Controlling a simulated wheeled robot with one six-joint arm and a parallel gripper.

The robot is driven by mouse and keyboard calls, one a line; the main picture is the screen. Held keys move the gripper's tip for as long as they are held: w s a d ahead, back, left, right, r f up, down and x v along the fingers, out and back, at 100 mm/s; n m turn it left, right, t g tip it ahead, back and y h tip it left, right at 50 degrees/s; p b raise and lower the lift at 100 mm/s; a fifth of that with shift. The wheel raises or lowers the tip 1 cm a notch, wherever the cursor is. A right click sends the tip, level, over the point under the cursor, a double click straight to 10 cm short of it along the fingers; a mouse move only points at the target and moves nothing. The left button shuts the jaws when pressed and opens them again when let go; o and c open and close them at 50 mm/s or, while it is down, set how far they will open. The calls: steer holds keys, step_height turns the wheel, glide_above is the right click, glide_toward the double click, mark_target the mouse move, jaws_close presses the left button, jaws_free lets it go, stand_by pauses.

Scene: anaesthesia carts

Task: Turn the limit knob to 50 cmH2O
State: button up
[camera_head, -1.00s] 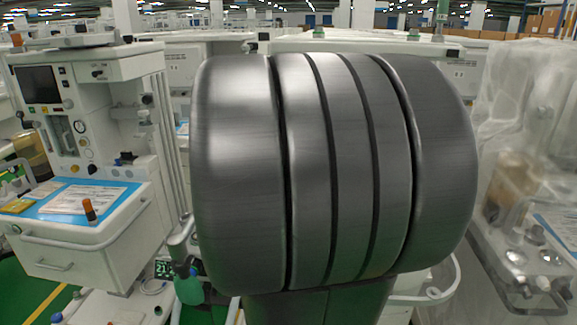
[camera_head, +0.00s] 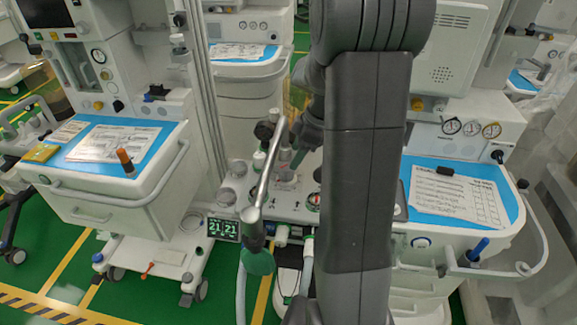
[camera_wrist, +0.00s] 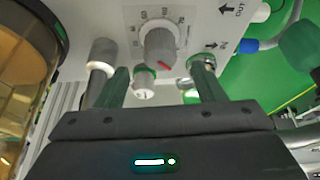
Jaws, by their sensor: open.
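In the head view my dark arm covers the middle, and the knob cannot be made out.
A grey hose fitting (camera_wrist: 102,56) and a small white knob (camera_wrist: 144,85) sit near my fingers. In the head view, a metal arm with a green bag (camera_head: 258,262) hangs beside my arm. Carts with blue-topped trays (camera_head: 450,202) stand to both sides. Green floor shows lower left.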

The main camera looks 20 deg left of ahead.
mark_target(287, 168)
steer(key=x, duration=0.7)
steer(key=c, duration=1)
